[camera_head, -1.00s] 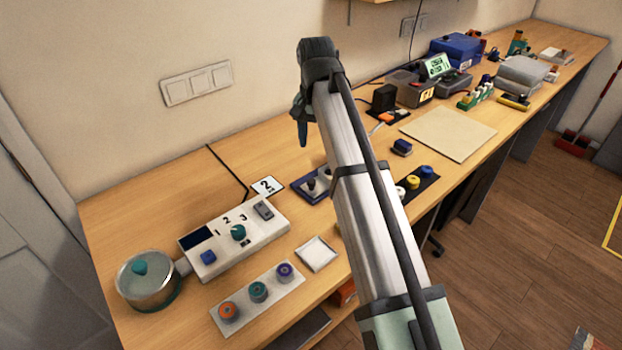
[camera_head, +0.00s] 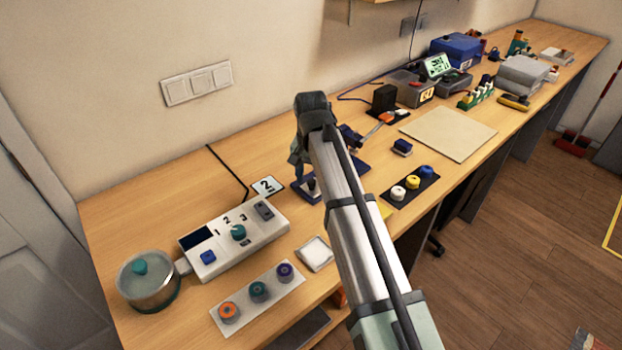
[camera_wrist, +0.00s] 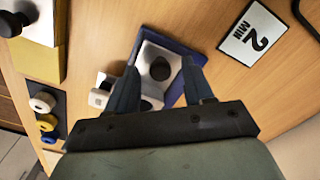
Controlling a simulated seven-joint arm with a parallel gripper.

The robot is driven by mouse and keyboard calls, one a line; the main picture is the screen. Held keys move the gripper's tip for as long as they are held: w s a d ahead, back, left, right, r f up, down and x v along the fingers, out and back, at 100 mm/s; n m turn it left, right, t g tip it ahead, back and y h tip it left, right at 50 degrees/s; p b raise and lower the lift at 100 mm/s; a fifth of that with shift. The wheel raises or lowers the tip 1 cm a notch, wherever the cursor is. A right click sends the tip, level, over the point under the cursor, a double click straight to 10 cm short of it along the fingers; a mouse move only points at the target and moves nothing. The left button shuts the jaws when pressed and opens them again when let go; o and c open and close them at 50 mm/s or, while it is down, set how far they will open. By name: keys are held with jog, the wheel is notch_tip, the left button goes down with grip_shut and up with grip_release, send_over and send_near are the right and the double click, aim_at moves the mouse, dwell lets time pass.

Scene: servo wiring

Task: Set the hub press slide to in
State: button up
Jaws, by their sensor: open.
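The device under my gripper, which I take to be the hub press, has a blue base (camera_wrist: 185,45) and a pale grey plate with a round dark knob (camera_wrist: 160,68). In the head view its blue base (camera_head: 308,190) is partly hidden by my arm. My gripper (camera_wrist: 159,64) is open and empty, with one finger on each side of the knob in the wrist view. I cannot tell whether the fingers touch the device. In the head view my gripper (camera_head: 298,165) hangs low at the device. The slide's position cannot be read clearly.
A "2 MIN" card (camera_wrist: 251,38) lies beside the device. A control box (camera_head: 236,237), a pot (camera_head: 150,285) and a strip of three knobs (camera_head: 258,296) stand to the left. A black strip with white, yellow and blue caps (camera_head: 411,190) lies right. A beige mat (camera_head: 448,134) is clear.

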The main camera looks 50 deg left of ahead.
jog(key=shift+f, duration=0.75)
grip_shut()
